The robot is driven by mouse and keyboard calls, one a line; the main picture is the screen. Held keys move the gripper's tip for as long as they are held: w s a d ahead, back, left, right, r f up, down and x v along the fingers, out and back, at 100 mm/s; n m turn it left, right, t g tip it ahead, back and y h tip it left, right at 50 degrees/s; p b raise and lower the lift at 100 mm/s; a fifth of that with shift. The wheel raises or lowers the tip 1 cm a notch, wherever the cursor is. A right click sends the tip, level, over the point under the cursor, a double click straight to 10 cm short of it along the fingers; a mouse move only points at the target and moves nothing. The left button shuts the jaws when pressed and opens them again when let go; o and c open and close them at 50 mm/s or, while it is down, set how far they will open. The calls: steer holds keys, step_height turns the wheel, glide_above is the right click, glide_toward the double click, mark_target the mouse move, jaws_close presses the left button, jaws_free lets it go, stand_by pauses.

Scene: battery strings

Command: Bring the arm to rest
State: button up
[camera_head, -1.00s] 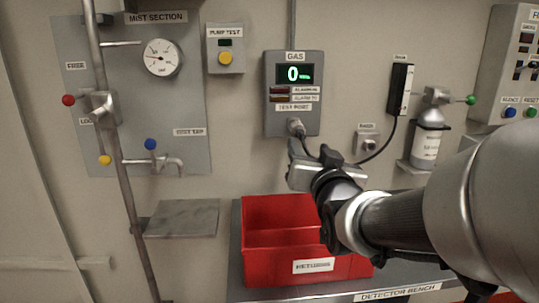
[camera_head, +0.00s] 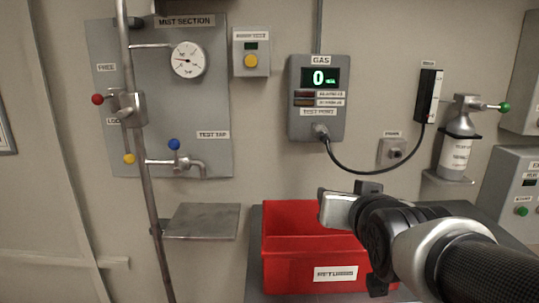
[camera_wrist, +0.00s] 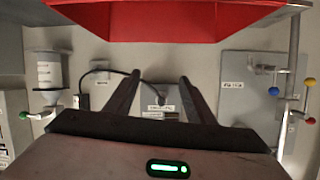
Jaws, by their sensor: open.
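My gripper (camera_head: 345,204) hangs over the right part of the red bin's opening, below and in front of the gas panel, with its arm reaching in from the lower right. In the wrist view its two dark fingers (camera_wrist: 159,92) stand wide apart with nothing between them. That view looks upside down, with the gas panel (camera_wrist: 158,113) beyond the fingers. The gas panel (camera_head: 318,128) reads 0 in the head view. A black cable (camera_head: 362,170) runs from its test port to a black wall unit (camera_head: 428,96).
The red returns bin (camera_head: 315,270) stands on the bench and fills the top of the wrist view. A grey shelf (camera_head: 202,222) and a vertical pipe with valve levers (camera_head: 127,105) are to the left. A bottle in a holder (camera_head: 456,150) is on the right wall.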

steer(key=s+f+n+g, duration=0.1)
steer(key=s+f+g, duration=0.3)
steer(key=s, duration=0.5)
steer(key=s+f+n+g, duration=0.1)
steer(key=s+f+g, duration=0.35)
steer(key=s, duration=0.35)
step_height(320, 180, up, 24)
steer(key=p, duration=2.4)
steer(key=shift+w+a+f, duration=0.15)
steer(key=shift+w, duration=0.05)
